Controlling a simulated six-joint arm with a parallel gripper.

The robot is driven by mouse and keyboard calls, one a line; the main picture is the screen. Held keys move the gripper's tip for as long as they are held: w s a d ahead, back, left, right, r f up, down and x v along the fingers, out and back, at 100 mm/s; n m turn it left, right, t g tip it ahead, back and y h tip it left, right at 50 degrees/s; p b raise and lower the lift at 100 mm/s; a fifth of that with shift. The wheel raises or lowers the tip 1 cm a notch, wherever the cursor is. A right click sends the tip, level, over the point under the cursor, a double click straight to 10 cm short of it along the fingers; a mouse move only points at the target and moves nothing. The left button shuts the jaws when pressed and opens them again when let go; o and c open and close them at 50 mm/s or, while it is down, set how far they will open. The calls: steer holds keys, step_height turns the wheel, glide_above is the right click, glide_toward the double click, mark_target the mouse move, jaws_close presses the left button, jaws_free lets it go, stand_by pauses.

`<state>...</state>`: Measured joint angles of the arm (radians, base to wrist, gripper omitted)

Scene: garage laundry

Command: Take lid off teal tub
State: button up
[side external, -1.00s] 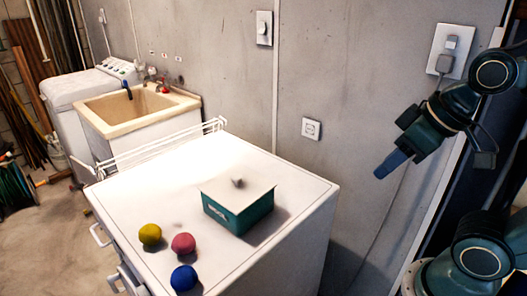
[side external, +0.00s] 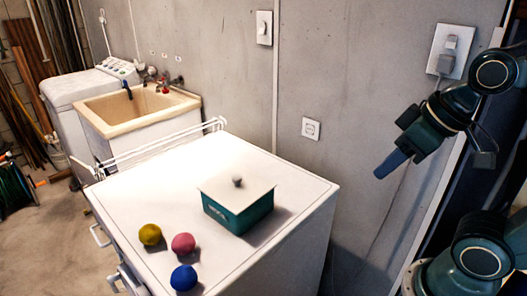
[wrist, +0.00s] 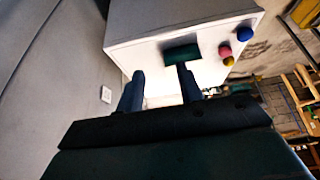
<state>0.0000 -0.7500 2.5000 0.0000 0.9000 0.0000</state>
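The teal tub (side external: 237,216) stands upright on the white cabinet top, with a pale label on its front. Its white lid (side external: 222,190) lies flat on it, with a small grey knob (side external: 238,182) in the middle. In the wrist view the tub's teal side (wrist: 182,54) shows beyond my fingers; the lid is hard to tell from the white top there. My gripper (side external: 384,171) is in the air to the right of the cabinet, well apart from the tub. In the wrist view my gripper (wrist: 160,88) has its two fingers spread, with nothing between them.
A yellow ball (side external: 150,234), a pink ball (side external: 183,243) and a blue ball (side external: 183,278) lie at the cabinet's front left. A white rack (side external: 160,149) runs along its far edge. The grey wall (side external: 350,95) with a socket (side external: 311,128) stands behind. The top (side external: 150,195) left of the tub is clear.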

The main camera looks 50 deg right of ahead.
steer(key=shift+o, duration=0.2)
steer(key=o, duration=0.3)
steer(key=w+a+r+n+g+y, duration=0.15)
steer(key=w+n, duration=0.25)
steer(key=w, duration=0.5)
steer(key=w+a+r+n+y, duration=0.1)
steer(key=w+r+n, duration=0.2)
steer(key=w, duration=0.6)
steer(key=w+d+f+n+g+y, duration=0.1)
steer(key=w+f+n, duration=0.2)
steer(key=w, duration=0.4)
steer(key=w+d+f+n+g+y, duration=0.1)
steer(key=w+f+n, duration=0.3)
steer(key=w, duration=0.4)
steer(key=shift+w+d+f, duration=0.15)
steer(key=shift+f, duration=0.25)
